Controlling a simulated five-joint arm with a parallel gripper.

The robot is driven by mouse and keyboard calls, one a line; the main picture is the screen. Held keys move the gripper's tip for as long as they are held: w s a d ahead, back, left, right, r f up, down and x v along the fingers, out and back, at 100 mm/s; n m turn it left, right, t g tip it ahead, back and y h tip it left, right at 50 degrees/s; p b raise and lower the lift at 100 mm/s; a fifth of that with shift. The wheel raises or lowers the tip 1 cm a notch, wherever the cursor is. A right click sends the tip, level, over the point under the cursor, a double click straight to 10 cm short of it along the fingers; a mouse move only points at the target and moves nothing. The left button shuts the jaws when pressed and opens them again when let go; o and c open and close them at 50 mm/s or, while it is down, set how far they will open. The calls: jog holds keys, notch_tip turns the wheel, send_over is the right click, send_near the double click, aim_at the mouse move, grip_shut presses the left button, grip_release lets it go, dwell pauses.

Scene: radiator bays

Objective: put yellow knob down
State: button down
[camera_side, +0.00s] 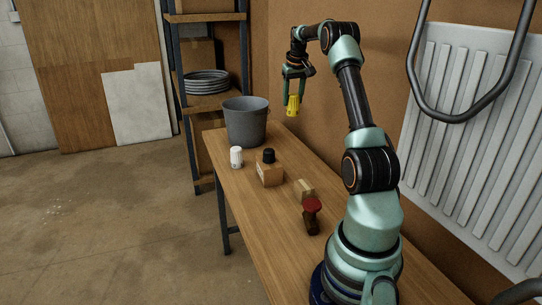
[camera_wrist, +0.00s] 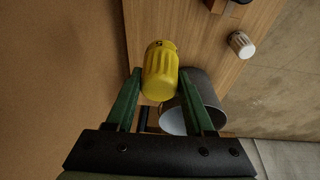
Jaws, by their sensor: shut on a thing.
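The yellow knob (camera_side: 293,105) is held in my gripper (camera_side: 297,92), raised above the far part of the wooden table (camera_side: 262,205). In the wrist view the ribbed yellow knob (camera_wrist: 160,70) sits between the two green fingers of my gripper (camera_wrist: 161,92), which are shut on it. In the side view the knob hangs to the right of the grey bucket, apart from it and from the table.
A grey bucket (camera_side: 245,122) stands at the table's far end. A radiator (camera_side: 470,140) is on the right wall.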

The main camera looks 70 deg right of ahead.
jog(key=shift+a+r, duration=0.1)
jog(key=shift+r, duration=0.4)
jog(key=w+a+r+n, duration=0.1)
jog(key=a+r, duration=0.1)
jog(key=a, duration=0.6)
jog(key=w+a+r+n, duration=0.1)
jog(key=a+r, duration=0.1)
jog(key=a, duration=0.6)
jog(key=s+a+f+n+t+y, duration=0.1)
jog(key=s+a+f, duration=0.1)
jog(key=a, duration=0.5)
jog(key=s+a+f+n, duration=0.2)
jog(key=s+a, duration=0.1)
jog(key=a, duration=0.5)
notch_tip(320, 180, down, 20)
jog(key=shift+r, duration=0.25)
jog(key=shift+f, duration=0.15)
jog(key=shift+c, duration=1.4)
grip_release()
